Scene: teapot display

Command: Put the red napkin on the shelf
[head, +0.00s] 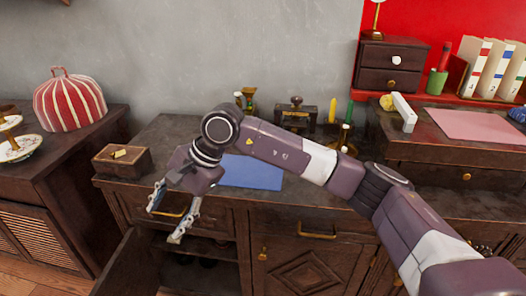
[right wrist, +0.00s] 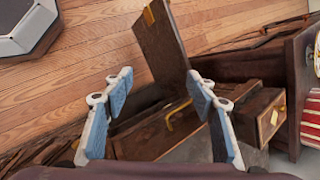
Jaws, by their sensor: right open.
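No clearly red napkin shows. A flat pinkish-red sheet (head: 478,124), which I cannot tell to be cloth or paper, lies on the raised cabinet at the right. An open compartment with an inner shelf (head: 205,247) shows low in the middle cabinet. My right gripper (head: 165,224) is open and points down, in front of the drawer fronts and above the open door. In the right wrist view its fingers (right wrist: 158,84) are apart with nothing between them. My left gripper is not in view.
The open cabinet door (head: 137,265) juts out below my right gripper; it also shows in the right wrist view (right wrist: 162,45). A wooden box (head: 122,160), a blue mat (head: 252,172) and brass items stand on the middle cabinet. A striped cozy (head: 70,102) is at left.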

